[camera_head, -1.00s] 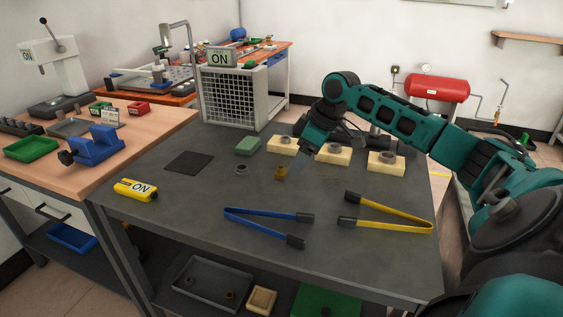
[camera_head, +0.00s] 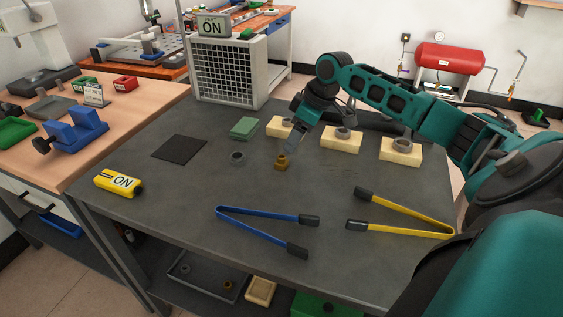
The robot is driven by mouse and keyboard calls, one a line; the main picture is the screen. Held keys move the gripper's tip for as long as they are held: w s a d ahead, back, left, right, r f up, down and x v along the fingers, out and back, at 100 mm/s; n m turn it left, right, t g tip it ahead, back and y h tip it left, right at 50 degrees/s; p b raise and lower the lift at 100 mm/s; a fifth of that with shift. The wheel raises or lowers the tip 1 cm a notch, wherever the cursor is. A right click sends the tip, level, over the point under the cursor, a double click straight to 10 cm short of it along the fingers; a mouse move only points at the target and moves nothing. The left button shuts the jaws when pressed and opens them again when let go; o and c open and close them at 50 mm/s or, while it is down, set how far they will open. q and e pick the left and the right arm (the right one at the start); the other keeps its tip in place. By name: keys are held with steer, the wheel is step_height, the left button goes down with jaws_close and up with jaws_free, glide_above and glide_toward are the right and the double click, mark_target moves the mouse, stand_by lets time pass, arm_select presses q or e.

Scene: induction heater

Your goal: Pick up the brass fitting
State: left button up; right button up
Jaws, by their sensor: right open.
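The brass fitting (camera_head: 281,162) stands on the dark grey table (camera_head: 330,185), near its middle. My right gripper (camera_head: 289,146) comes down from above right, with its fingertips just above and behind the fitting. Its jaws are open, and the fitting appears to rest on the table, not held. Whether a fingertip touches the fitting is too small to tell. My left gripper is not in view.
A grey ring (camera_head: 237,158) lies left of the fitting. Pale blocks (camera_head: 341,143) with grey parts stand behind and right. Blue tongs (camera_head: 262,216) and yellow tongs (camera_head: 405,227) lie in front.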

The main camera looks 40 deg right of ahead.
mark_target(284, 157)
steer(key=x, duration=0.8)
steer(key=shift+a, duration=0.3)
steer(key=shift+s, duration=0.1)
jaws_close()
stand_by(0.3)
